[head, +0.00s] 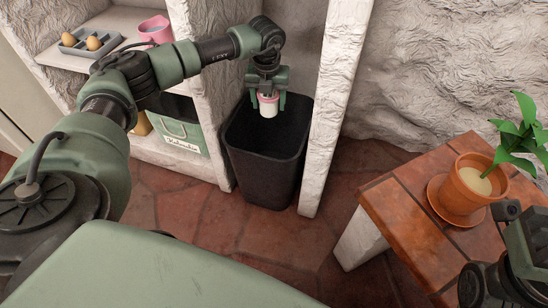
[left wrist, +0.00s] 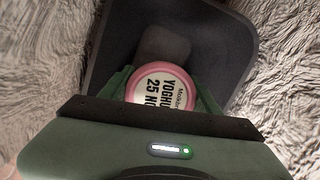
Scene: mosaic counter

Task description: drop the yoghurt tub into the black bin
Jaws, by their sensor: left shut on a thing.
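The yoghurt tub (head: 268,104) is small and white with a pink rim. My left gripper (head: 268,98) is shut on it and holds it upright over the mouth of the black bin (head: 262,165). In the left wrist view the tub's lid (left wrist: 160,90), with printed text, sits between the fingers, and the bin's dark inside (left wrist: 165,45) lies below it. The bin stands on the floor between two white walls. My right gripper (head: 500,280) is partly in view at the lower right; its fingertips do not show clearly.
A shelf at the left holds an egg tray (head: 90,42), a pink mug (head: 156,29) and a green labelled box (head: 178,133). A rough white post (head: 335,105) stands right of the bin. A potted plant (head: 468,190) is on the tiled table (head: 400,225) at the right.

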